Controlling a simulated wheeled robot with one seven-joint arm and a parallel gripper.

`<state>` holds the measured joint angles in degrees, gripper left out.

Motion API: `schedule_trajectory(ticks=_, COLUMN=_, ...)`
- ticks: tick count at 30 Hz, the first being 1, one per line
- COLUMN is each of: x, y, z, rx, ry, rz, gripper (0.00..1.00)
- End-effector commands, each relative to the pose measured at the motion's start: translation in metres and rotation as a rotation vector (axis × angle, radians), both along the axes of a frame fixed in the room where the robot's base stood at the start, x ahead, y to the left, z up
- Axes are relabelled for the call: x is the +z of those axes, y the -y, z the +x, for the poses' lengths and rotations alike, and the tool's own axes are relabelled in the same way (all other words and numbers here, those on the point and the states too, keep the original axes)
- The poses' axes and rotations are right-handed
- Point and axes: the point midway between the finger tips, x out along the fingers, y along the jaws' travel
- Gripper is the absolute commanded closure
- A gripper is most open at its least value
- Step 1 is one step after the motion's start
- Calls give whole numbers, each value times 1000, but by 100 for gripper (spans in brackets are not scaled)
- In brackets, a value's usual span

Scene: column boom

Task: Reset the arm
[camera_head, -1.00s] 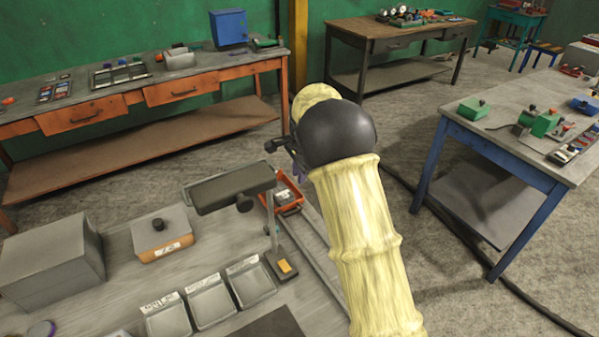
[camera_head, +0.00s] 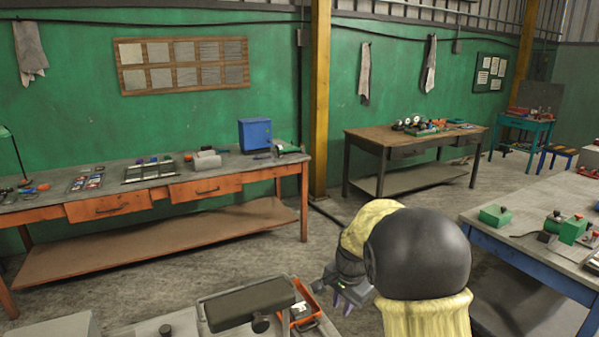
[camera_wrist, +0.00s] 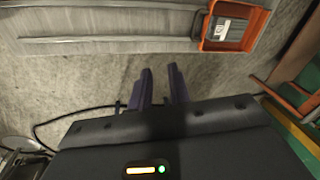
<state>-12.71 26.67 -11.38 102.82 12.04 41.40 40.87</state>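My arm rises at the bottom right of centre in the head view, its cream sleeve and dark round joint in front. Bare concrete floor lies under the fingertips. The orange tray (camera_wrist: 264,22) on the bench lies above and right of them; it also shows in the head view (camera_head: 313,299), partly hidden.
A dark flat-topped stand (camera_head: 248,303) is on the near bench left of my gripper. An orange workbench (camera_head: 150,205) lines the green wall, and a wooden table (camera_head: 400,138) stands behind. A blue-framed table (camera_head: 530,268) is at the right. Open floor lies between them.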

Motion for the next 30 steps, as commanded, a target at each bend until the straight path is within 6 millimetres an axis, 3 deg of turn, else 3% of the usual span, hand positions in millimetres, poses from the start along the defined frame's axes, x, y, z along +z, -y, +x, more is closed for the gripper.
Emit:
schedule_trajectory(ticks=12, x=-3, y=40, z=-151, rx=528, ry=60, rz=-140, gripper=81)
schedule_trajectory(ticks=18, x=-11, y=47, z=-208, rx=742, ry=77, rz=-206, gripper=81)
schedule_trajectory(ticks=22, x=-13, y=48, z=-219, rx=788, ry=80, rz=-220, gripper=81)
schedule_trajectory(ticks=30, x=-14, y=47, z=-219, rx=788, ry=79, rz=-219, gripper=81)
